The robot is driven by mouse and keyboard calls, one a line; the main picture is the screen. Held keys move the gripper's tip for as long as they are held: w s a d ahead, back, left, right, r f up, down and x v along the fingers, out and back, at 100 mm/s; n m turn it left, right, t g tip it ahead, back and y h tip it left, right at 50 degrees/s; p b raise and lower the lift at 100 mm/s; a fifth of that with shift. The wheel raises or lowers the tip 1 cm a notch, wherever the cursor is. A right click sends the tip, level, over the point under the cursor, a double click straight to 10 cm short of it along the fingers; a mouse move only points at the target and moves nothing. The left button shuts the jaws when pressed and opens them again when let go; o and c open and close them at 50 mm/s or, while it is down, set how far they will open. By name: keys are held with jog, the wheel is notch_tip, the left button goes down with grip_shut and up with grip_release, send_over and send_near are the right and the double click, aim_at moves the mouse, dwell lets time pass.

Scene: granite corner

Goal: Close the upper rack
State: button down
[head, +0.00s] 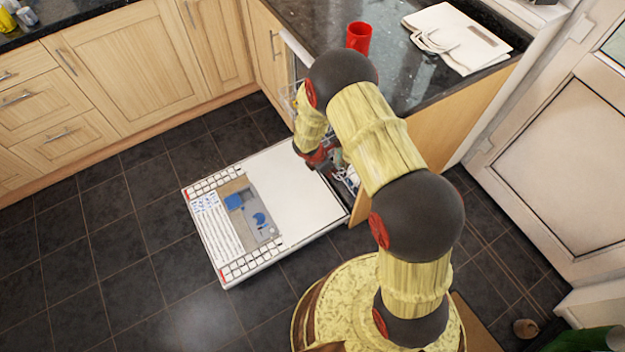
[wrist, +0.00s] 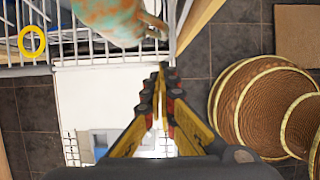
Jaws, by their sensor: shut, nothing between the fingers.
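The dishwasher stands open under the granite counter, its white door (head: 300,205) folded down flat over the floor. A white wire rack (wrist: 100,50) crosses the top of the wrist view, sticking out above the door. It holds a teal and orange vessel (wrist: 118,15) and a yellow ring (wrist: 32,41). In the head view my arm hides most of the racks, and wire edges show on both sides of it. My gripper (wrist: 163,70) is shut and empty, its tips close to the rack's front edge; I cannot tell if they touch.
Wooden cabinets (head: 130,60) line the left. Dark tiled floor (head: 110,250) is clear left of the door. A white house door (head: 565,150) stands at right.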

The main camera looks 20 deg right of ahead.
jog(key=w+d, duration=0.1)
jog(key=d, duration=0.5)
jog(key=w+d+p, duration=0.1)
jog(key=d, duration=0.2)
jog(key=shift+w+d, duration=0.3)
jog(key=shift+w, duration=0.05)
